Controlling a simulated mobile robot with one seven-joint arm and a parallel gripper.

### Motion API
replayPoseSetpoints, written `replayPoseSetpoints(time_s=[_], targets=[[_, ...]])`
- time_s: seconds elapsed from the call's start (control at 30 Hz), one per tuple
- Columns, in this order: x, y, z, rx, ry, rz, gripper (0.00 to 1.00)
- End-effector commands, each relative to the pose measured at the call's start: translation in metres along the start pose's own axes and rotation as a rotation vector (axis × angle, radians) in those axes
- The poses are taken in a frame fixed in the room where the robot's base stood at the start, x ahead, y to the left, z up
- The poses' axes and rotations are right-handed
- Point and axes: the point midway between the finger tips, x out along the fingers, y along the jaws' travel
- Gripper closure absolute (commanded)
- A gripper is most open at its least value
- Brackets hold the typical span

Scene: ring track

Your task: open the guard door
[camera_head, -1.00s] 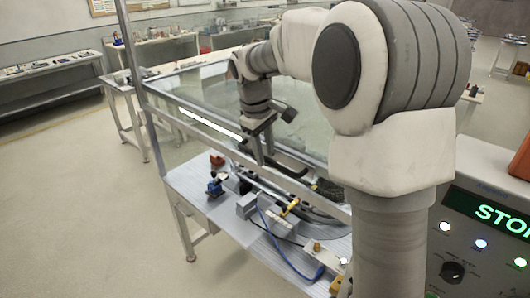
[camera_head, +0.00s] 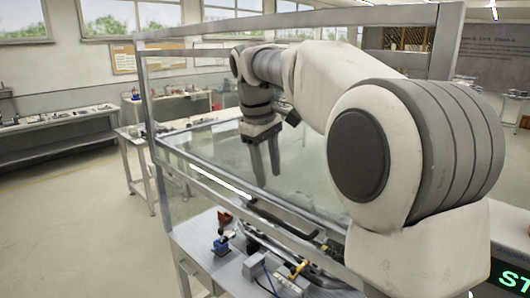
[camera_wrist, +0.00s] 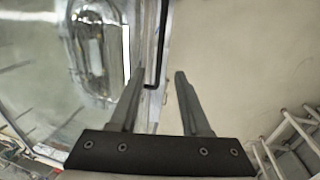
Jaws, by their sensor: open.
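The guard (camera_head: 200,178) is a metal frame with clear panels around the work table in the head view. I cannot tell which panel is the door. My gripper (camera_head: 267,182) hangs pointing down by the clear panels, its two dark fingers apart and empty. In the wrist view, my gripper (camera_wrist: 160,74) is open over a bright metal edge. A thin black bar with a bent end (camera_wrist: 161,45), possibly a handle, appears between the fingertips in the picture. Its depth and any contact are unclear.
A control box with a green display (camera_head: 510,279) stands at the lower right. Benches (camera_head: 65,125) line the back left. The floor (camera_head: 75,215) at left is clear.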

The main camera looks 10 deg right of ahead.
Motion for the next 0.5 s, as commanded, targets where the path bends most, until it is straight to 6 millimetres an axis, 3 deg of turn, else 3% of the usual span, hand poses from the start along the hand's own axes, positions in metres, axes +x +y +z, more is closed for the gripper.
replayPoseSetpoints(time_s=[0.2, 0.5], targets=[[-0.036, 0.0, -0.001, -0.001, 0.001, 0.0, 0.53], [-0.049, 0.0, 0.0, -0.001, -0.001, 0.0, 0.53]])
